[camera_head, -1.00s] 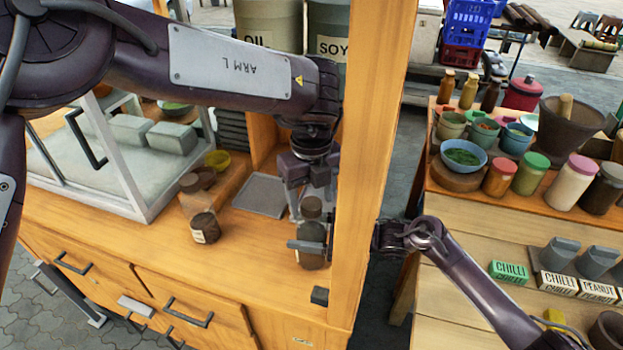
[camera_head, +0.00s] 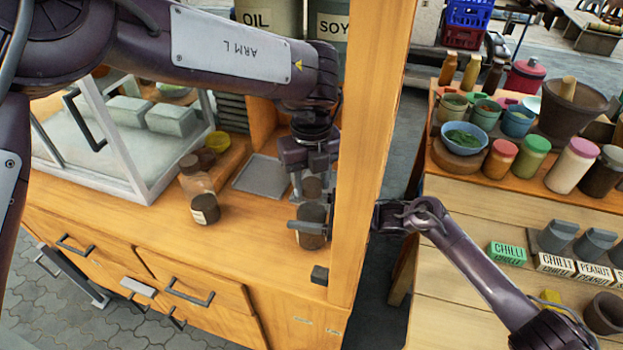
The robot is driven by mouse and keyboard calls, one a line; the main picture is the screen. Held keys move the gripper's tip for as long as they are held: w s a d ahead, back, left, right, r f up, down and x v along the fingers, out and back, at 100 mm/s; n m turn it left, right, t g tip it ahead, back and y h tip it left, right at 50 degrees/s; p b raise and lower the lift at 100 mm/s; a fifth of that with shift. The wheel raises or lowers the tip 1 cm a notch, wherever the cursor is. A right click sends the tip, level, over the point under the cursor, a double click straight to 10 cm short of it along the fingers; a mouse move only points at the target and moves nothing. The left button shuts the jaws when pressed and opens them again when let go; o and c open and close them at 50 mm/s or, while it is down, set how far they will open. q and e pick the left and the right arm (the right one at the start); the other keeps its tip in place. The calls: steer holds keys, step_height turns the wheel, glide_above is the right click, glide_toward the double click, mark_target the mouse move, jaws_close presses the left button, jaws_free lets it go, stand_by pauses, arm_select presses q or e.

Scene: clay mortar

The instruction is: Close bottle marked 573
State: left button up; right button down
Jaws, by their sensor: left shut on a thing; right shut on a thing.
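A dark-filled bottle (camera_head: 312,238) stands on the wooden counter beside the post. My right gripper (camera_head: 308,227) reaches from behind the post and is shut around this bottle; its finger bar crosses the front. My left gripper (camera_head: 312,182) points straight down over the bottle and is shut on a brown round piece, apparently the cap (camera_head: 312,188). Whether the cap touches the bottle's neck I cannot tell. A second bottle (camera_head: 203,207), clear with dark contents, a pale label and a brown top, stands to the left. I cannot read 573 on either bottle.
The wooden post (camera_head: 375,140) stands right of the bottle and hides part of my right gripper. A grey tray (camera_head: 262,174) lies behind. A glass case (camera_head: 120,140) stands at the left. A shelf with bowls and jars (camera_head: 530,170) is at the right. The counter front is clear.

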arm_select(q)
steer(key=m, duration=0.3)
steer(key=shift+m, duration=0.4)
steer(key=o, duration=1.1)
steer(key=shift+r, duration=0.1)
steer(key=shift+r, duration=2.2)
steer(key=shift+c, duration=0.4)
step_height(320, 180, up, 4)
steer(key=n, duration=0.5)
steer(key=shift+f, duration=0.25)
